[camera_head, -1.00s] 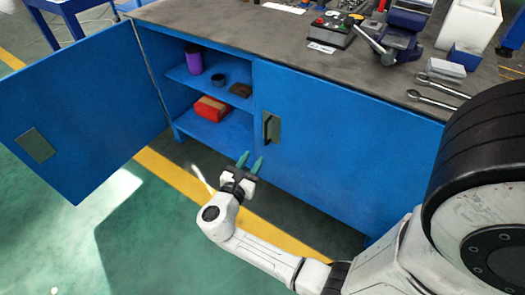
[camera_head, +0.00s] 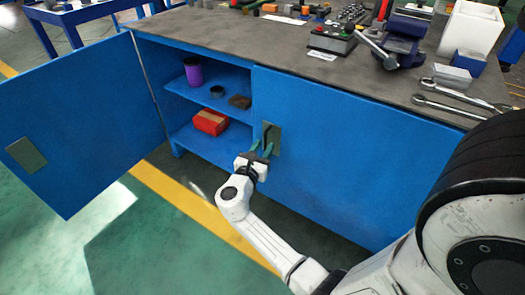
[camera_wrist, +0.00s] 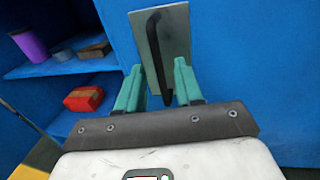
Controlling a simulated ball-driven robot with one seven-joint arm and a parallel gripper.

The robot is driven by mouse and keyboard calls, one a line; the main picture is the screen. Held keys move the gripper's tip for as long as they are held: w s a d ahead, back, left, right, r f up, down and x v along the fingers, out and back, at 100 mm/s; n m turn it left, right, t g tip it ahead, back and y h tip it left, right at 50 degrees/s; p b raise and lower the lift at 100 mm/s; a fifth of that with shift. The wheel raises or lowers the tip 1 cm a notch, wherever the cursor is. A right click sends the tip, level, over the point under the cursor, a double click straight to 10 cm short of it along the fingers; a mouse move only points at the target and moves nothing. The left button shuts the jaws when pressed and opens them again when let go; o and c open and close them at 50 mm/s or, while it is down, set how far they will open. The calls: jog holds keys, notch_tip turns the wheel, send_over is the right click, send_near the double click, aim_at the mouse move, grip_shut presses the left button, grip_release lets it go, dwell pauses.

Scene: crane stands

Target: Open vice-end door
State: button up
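The blue right door (camera_head: 345,160) of the cabinet, below the vice (camera_head: 400,40), is closed. Its dark bar handle (camera_head: 267,137) stands on a grey-green plate near the door's left edge. In the wrist view, the handle (camera_wrist: 155,45) runs up the plate (camera_wrist: 176,35), its lower end between my fingers. My gripper (camera_head: 263,151) is at the handle's lower part. In the wrist view, my gripper (camera_wrist: 159,85) is open, with green fingers on either side of the bar. I cannot tell whether either finger touches it.
The left door (camera_head: 85,110) stands wide open. The open shelves hold a purple cylinder (camera_head: 193,71), a small dark round item (camera_head: 217,91), a brown block (camera_head: 240,102) and a red box (camera_head: 211,122). Wrenches (camera_head: 460,103) lie on the bench top (camera_head: 240,36). Green floor before the cabinet is clear.

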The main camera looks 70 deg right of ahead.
grip_shut()
dwell(0.3)
dwell(1.2)
